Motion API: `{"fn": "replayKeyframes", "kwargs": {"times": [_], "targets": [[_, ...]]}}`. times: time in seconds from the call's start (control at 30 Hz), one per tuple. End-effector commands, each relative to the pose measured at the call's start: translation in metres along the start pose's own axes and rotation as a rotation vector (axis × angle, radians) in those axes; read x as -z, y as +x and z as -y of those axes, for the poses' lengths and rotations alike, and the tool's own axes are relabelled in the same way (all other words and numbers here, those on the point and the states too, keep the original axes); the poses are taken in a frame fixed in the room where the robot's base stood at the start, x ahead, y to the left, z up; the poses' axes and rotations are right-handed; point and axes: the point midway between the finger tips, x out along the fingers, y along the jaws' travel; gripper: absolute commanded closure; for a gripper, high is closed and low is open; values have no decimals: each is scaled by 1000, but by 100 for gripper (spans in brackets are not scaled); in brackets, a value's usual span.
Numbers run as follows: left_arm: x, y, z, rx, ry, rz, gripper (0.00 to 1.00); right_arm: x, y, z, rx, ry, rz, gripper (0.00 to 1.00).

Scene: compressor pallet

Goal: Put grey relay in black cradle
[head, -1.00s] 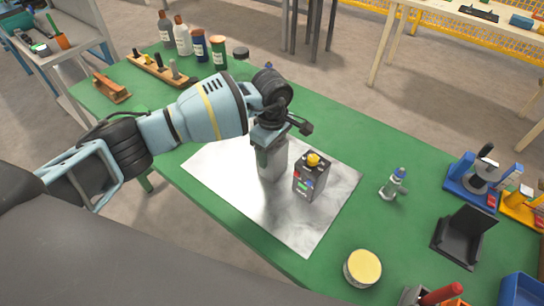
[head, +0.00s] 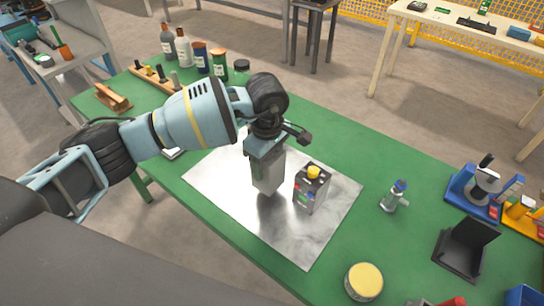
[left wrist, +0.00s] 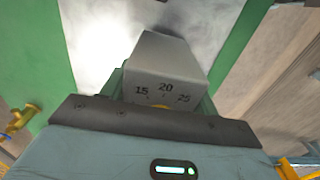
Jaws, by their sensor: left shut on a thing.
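The grey relay (head: 267,174) is a plain upright grey box over the silver mat. My left gripper (head: 266,146) is shut on its upper part from above. I cannot tell whether its base touches the mat. In the left wrist view the relay (left wrist: 165,62) sits between the fingers, with the numbers 15, 20 and 25 on its near face. The black cradle (head: 462,250), an angled holder with a raised back plate, stands empty at the right of the green table. My right gripper is out of view.
A dark box with a yellow knob (head: 311,190) stands just right of the relay. A small grey fitting with a blue top (head: 394,197) and a yellow-lidded tin (head: 363,282) stand between mat and cradle. Blue and yellow stands (head: 475,195) are behind the cradle. Bottles (head: 182,48) stand far left.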

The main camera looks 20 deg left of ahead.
Motion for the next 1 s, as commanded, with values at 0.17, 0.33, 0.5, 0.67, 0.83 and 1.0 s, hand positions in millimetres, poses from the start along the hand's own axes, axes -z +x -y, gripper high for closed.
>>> {"fn": "replayKeyframes", "kwargs": {"times": [0.17,0.33,0.5,0.67,0.83,1.0], "targets": [[-11,-6,36,-5,3,-2,78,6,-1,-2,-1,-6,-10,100],[-22,-9,69,-5,2,-1,78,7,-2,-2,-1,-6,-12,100],[-30,-11,96,-4,1,-1,78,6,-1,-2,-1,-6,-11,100],[-36,-12,113,-4,1,0,78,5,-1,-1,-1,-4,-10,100],[-38,-14,121,-4,-1,-1,78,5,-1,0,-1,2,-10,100],[-38,-14,122,-5,0,-1,78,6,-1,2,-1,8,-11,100]]}}
